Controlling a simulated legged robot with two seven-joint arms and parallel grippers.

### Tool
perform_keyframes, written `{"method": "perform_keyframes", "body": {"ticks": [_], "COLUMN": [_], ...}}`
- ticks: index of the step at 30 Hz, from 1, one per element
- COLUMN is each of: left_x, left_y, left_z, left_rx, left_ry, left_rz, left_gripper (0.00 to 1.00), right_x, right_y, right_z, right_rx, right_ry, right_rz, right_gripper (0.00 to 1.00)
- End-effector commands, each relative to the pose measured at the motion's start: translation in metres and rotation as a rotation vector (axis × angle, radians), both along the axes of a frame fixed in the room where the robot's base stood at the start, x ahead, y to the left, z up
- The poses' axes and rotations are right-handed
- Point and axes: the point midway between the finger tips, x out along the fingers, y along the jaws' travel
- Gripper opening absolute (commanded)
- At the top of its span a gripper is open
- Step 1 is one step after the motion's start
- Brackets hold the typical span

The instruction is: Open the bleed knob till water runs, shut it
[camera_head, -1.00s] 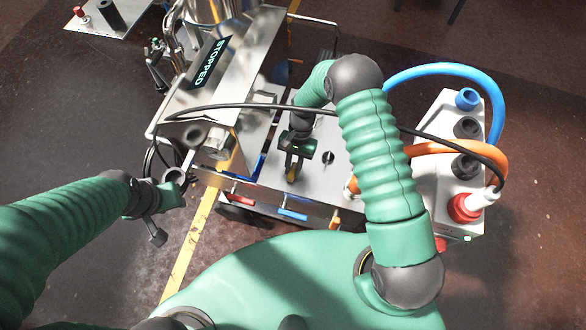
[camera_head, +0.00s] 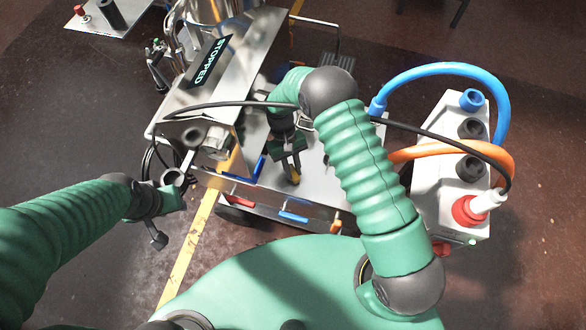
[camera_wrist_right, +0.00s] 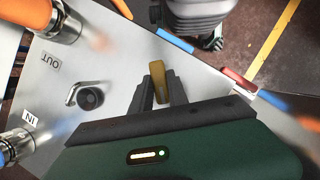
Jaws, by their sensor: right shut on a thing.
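My right gripper (camera_head: 289,165) is shut on a small brass-coloured piece (camera_head: 295,178) above the steel plate. In the right wrist view the piece (camera_wrist_right: 158,78) stands between my two dark fingers (camera_wrist_right: 157,92). A round black knob (camera_wrist_right: 90,97) with a bent metal handle or spout beside it sits on the plate, left of and apart from my fingers. I cannot tell which of these is the bleed knob. No running water is visible. My left gripper (camera_head: 165,194) hangs beside the machine, left of the yellow line; its finger gap is unclear.
The steel plate (camera_wrist_right: 112,62) carries OUT and IN ports with hoses. A white box (camera_head: 452,185) with blue and orange hoses stands right. The machine's display (camera_head: 207,62) reads STOPPED. A black cable crosses near my right arm. Red and blue levers line the plate's near edge.

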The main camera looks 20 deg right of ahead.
Motion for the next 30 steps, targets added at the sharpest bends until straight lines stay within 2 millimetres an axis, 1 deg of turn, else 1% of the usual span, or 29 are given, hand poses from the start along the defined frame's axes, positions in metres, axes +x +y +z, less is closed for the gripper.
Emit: {"method": "perform_keyframes", "body": {"ticks": [1,8,20,21,24,25,30], "left_x": [0.0,0.0,0.0,0.0,0.0,0.0,0.0], "left_y": [0.0,0.0,0.0,0.0,0.0,0.0,0.0], "left_z": [-0.0002,-0.0004,-0.0004,-0.0004,-0.0004,-0.0005,-0.0005], "left_rx": [0.0,0.0,0.0,0.0,0.0,0.0,0.0], "left_ry": [0.0,0.0,0.0,0.0,0.0,0.0,0.0], "left_rz": [0.0,0.0,0.0,0.0,0.0,0.0,0.0], "left_gripper": [0.36,0.36,0.36,0.36,0.36,0.36,0.36], "right_x": [0.0068,0.0069,0.0069,0.0069,0.0052,0.0047,0.0025], "right_y": [-0.0002,0.0002,0.0005,0.0005,0.0006,0.0006,0.0008], "right_z": [0.0019,0.0021,0.0022,0.0021,0.0016,0.0015,0.0012], "right_rx": [0.0,0.0,0.001,0.001,0.001,0.001,0.001], "right_ry": [-0.019,-0.019,-0.019,-0.02,-0.015,-0.014,-0.01], "right_rz": [0.015,0.059,0.064,0.064,0.063,0.063,0.062], "right_gripper": [0.0,0.0,0.0,0.25,0.38,0.42,0.42]}}
